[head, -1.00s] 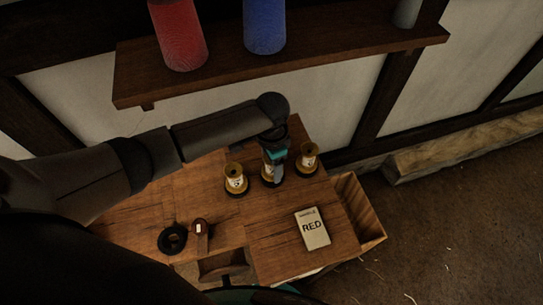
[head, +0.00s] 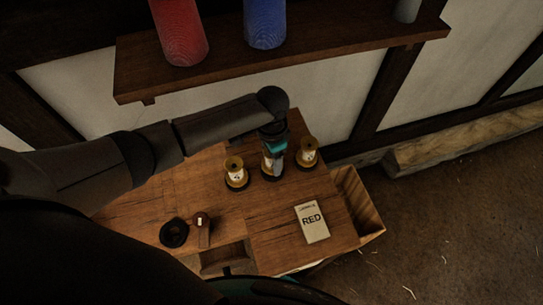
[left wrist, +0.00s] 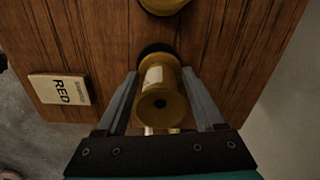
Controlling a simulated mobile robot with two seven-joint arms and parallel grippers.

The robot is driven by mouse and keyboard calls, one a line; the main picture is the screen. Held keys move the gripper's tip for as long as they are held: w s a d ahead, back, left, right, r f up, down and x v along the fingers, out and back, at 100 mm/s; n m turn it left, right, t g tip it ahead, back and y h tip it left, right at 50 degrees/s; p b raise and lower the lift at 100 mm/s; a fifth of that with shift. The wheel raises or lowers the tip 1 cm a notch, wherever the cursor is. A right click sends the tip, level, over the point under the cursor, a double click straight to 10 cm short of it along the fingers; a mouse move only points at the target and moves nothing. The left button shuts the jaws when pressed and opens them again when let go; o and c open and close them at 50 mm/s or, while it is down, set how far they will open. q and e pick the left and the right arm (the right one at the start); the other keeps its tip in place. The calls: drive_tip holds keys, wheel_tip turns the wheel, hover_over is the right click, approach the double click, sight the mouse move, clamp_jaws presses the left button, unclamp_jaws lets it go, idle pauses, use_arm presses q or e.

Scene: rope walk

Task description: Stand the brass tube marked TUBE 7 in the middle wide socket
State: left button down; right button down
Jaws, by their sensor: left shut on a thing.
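My left gripper (head: 273,160) is shut on a brass, spool-like tube with a pale label, at the middle of a row of three. The held tube (left wrist: 163,100) shows its flanged top and centre hole between the fingers in the left wrist view. A dark round socket (left wrist: 157,48) shows just behind it; I cannot tell whether the tube is fully seated. Two other brass tubes stand upright in dark bases, one on the left (head: 235,171) and one on the right (head: 308,151). The label numbers are too small to read. My right gripper is not in view.
A card marked RED (head: 312,222) lies on the wooden bench (head: 270,215). A dark round piece (head: 174,232) and a small brown piece (head: 202,226) lie at front left. A shelf (head: 290,62) with red (head: 179,35) and blue (head: 264,25) cylinders hangs behind.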

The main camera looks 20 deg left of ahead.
use_arm(q)
drive_tip(key=shift+f+b, duration=0.35)
drive_tip(key=shift+f, duration=0.3)
drive_tip(key=shift+c, duration=1.4)
unclamp_jaws()
drive_tip(key=shift+r, duration=0.1)
wheel_tip(320, 180, up, 8)
drive_tip(key=p, duration=0.9)
wheel_tip(320, 180, up, 3)
drive_tip(key=p, duration=0.2)
drive_tip(key=shift+p, duration=0.4)
